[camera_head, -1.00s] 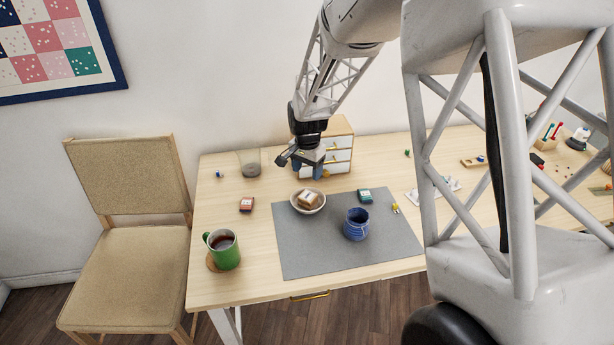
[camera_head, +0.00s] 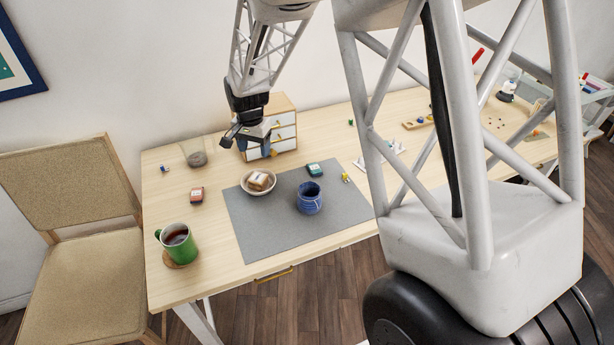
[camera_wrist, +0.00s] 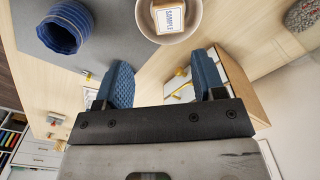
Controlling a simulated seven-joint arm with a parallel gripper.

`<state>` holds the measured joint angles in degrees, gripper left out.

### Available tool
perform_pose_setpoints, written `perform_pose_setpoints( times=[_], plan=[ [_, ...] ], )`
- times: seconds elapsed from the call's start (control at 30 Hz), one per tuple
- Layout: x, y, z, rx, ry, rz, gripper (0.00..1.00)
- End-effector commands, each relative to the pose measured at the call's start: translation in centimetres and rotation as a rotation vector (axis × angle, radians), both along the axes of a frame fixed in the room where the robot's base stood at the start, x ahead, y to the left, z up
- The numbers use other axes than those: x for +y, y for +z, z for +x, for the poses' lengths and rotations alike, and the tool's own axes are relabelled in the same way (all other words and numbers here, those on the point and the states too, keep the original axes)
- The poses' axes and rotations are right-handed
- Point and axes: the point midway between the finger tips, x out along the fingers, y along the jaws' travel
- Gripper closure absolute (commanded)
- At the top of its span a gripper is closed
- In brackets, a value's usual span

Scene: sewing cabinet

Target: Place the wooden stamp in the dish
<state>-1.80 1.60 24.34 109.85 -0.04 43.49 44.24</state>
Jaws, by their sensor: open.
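The wooden stamp (camera_head: 258,181) lies in the pale dish (camera_head: 246,190) at the back left of the grey mat. In the wrist view the stamp (camera_wrist: 169,17) shows a "SAMPLE" label and sits inside the dish (camera_wrist: 191,31). My gripper (camera_head: 254,151) is above the table behind the dish, in front of the small drawer cabinet. In the wrist view its blue fingers (camera_wrist: 165,84) are spread, with nothing between them, and the dish is apart from them. The stamp's underside is hidden.
A blue ribbed cup (camera_head: 309,198) stands on the grey mat (camera_head: 270,233). A green mug (camera_head: 176,243) is at the left front. Red (camera_head: 197,194) and teal (camera_head: 314,169) blocks lie near the dish. A drawer cabinet (camera_head: 284,132) and a glass (camera_head: 193,152) stand behind.

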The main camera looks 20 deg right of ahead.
Motion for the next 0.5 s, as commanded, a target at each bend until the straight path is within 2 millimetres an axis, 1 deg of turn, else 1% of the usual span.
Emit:
perform_pose_setpoints(
  times=[0.03, 0.17, 0.2, 0.27, 0.3, 0.5],
  plan=[
    [-0.1, 1.2, -0.7, -0.009, 0.013, 0.0, 0.37],
    [-0.4, 3.8, -3.1, -0.025, 0.065, -0.002, 0.37],
    [-0.5, 4.7, -3.9, -0.033, 0.083, -0.002, 0.37],
    [-0.6, 6.0, -5.2, -0.039, 0.111, -0.003, 0.37],
    [-0.7, 6.8, -6.1, -0.045, 0.13, -0.005, 0.37],
    [-1.1, 10.6, -10.9, -0.074, 0.223, -0.012, 0.37]
  ],
)
